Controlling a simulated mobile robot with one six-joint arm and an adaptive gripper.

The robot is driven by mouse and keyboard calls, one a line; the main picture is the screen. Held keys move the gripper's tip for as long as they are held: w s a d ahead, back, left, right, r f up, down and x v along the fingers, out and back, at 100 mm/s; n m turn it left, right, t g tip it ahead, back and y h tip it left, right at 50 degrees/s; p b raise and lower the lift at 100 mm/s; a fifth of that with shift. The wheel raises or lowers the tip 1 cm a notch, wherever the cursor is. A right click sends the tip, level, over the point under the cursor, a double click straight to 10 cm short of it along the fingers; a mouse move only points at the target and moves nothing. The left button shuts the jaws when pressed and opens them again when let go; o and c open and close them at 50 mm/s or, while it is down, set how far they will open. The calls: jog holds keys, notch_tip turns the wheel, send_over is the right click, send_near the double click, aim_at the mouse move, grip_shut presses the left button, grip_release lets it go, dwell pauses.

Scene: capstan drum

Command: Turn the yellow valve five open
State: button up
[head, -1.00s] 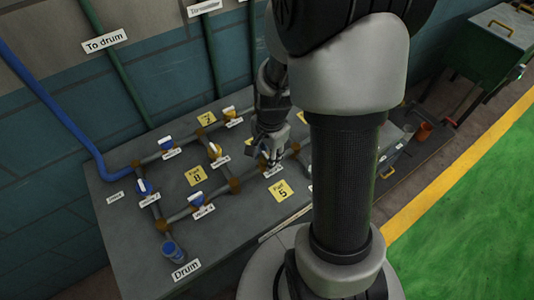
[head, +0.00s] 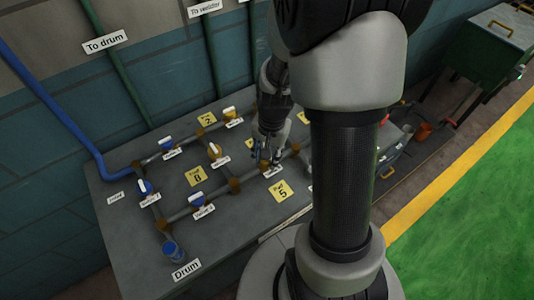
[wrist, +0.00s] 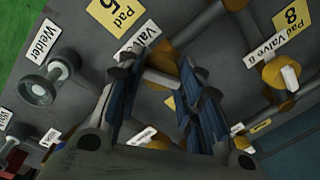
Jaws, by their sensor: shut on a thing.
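My gripper (head: 266,158) reaches down onto the pipework on the grey bench, beside the Pad 5 label (head: 282,191). In the head view the gripper hides this valve.
Yellow valves (head: 214,152) (head: 229,114) and blue valves (head: 196,200) (head: 144,187) (head: 166,142) stand on neighbouring pipes. In the wrist view a round grey Welder fitting (wrist: 38,90) is left of the fingers.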

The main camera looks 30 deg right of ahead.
jog(key=n, duration=0.7)
jog(key=shift+w, duration=0.1)
jog(key=n, duration=0.6)
jog(key=shift+g, duration=0.4)
jog(key=shift+n, duration=0.3)
jog(key=o, duration=1.1)
jog(key=shift+c, duration=0.2)
notch_tip(320, 180, up, 12)
jog(key=shift+w+d, duration=0.15)
jog(key=shift+d, duration=0.3)
